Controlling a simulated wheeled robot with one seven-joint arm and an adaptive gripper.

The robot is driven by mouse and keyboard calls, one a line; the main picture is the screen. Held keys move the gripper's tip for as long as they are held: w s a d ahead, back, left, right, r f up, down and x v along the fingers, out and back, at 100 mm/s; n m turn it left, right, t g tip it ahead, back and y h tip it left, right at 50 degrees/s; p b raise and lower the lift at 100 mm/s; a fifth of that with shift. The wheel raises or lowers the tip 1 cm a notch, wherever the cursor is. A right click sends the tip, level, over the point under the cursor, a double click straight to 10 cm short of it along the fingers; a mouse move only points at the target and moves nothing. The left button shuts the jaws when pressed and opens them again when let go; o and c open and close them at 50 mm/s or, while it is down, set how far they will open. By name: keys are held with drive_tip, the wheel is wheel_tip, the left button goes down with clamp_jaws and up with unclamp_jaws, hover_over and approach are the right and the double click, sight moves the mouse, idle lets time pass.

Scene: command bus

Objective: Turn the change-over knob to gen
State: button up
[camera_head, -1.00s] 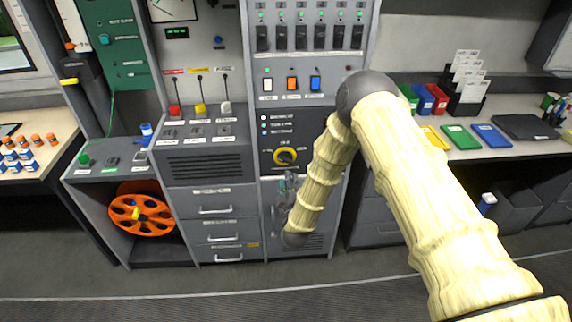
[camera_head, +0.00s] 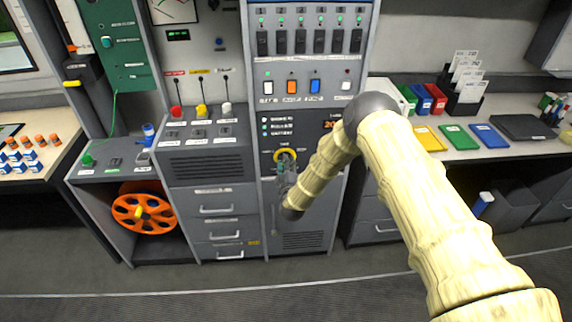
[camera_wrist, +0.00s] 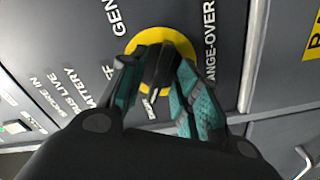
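The change-over knob is a black handle on a yellow round plate (camera_head: 287,153) on the dark middle panel. In the wrist view the black knob (camera_wrist: 160,66) stands between the fingers, in front of the yellow plate (camera_wrist: 178,38). "GEN" is printed at the plate's upper left, and "CHANGE-OVER" at the right is partly covered. I cannot read the knob's setting. My gripper (camera_head: 286,163) is at the knob; in the wrist view my gripper (camera_wrist: 158,82) has its teal-padded fingers apart, one each side of the handle. Whether the pads touch it is unclear.
Above the knob are coloured rocker switches (camera_head: 292,87) and a row of black breakers (camera_head: 300,42). An orange display (camera_head: 333,125) is beside my arm. Levers (camera_head: 201,111) stand on the left console. Drawers (camera_head: 216,209) and an orange reel (camera_head: 143,212) are lower left.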

clamp_jaws()
drive_tip(key=shift+f+b, duration=0.1)
drive_tip(key=shift+b, duration=0.25)
drive_tip(key=shift+m+b, duration=10.9)
drive_tip(key=shift+m, duration=1)
